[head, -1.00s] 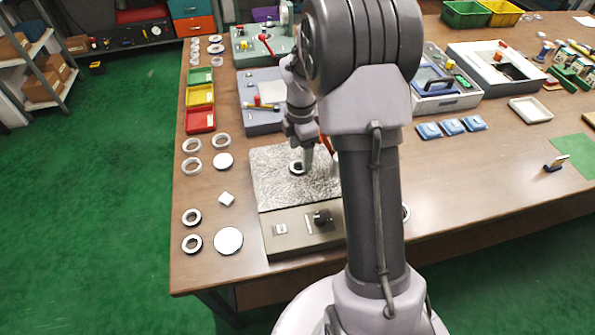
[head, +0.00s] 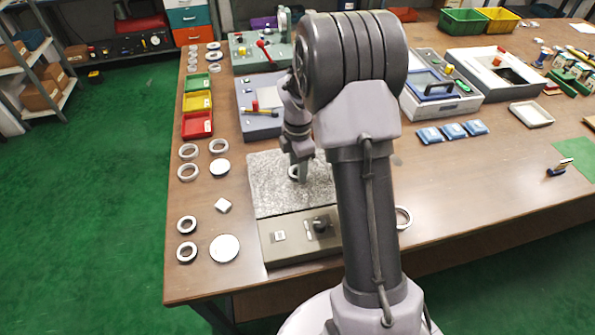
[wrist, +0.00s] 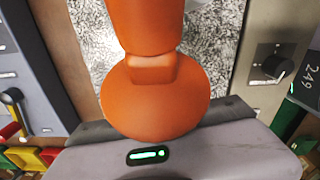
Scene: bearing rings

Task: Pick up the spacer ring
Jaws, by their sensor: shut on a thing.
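A small pale ring with a dark centre (head: 292,173), which I take for the spacer ring, is at the speckled grey plate (head: 265,185) in the head view. My gripper (head: 301,176) is at the ring's right side, shut on it. I cannot tell whether the ring touches the plate or is just above it. In the wrist view an orange part of my gripper (wrist: 155,95) fills the middle and hides the fingertips and ring.
Several loose rings and discs, such as a white disc (head: 225,248), lie on the table left of the plate. A control box with a dark knob (head: 320,224) adjoins the plate's front. Red (head: 198,124), yellow and green bins stand behind on the left.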

